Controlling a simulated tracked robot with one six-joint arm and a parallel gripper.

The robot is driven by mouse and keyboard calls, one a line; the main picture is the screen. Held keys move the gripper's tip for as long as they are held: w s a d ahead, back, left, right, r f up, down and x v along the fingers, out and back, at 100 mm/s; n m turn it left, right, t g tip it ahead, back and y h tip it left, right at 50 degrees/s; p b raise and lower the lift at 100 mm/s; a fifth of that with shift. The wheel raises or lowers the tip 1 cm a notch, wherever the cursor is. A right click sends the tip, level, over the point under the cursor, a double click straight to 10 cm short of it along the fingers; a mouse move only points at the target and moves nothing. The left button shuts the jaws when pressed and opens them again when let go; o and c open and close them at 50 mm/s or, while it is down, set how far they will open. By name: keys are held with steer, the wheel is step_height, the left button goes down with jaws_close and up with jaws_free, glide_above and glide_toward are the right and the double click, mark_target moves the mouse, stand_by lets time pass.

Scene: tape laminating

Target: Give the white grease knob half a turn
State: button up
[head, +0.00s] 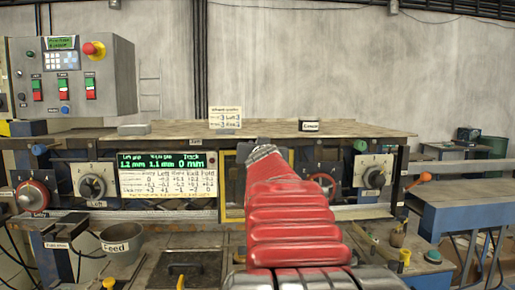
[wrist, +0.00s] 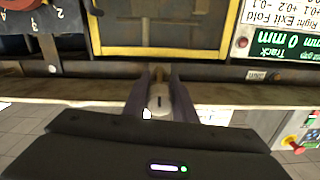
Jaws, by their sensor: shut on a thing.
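The white grease knob (wrist: 160,103) shows as a small pale, rounded thing with a dark mark, in the middle of the wrist view. My gripper (wrist: 160,88) is shut on it, with one dark finger on each side. The knob sits below the yellow-framed window (wrist: 165,51), near the machine's front rail. In the head view my red-sleeved arm reaches toward the machine front and hides both the knob and my gripper. I cannot tell how far the knob is turned.
The green display panel (head: 168,161) is left of my arm. A red-ringed dial (head: 33,195) and a black dial (head: 92,187) are farther left. A feed bucket (head: 122,241) stands at the front left. A blue bench (head: 470,205) is at right.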

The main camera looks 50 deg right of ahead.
steer(key=shift+m, duration=0.3)
steer(key=o, duration=1)
steer(key=shift+o, duration=0.2)
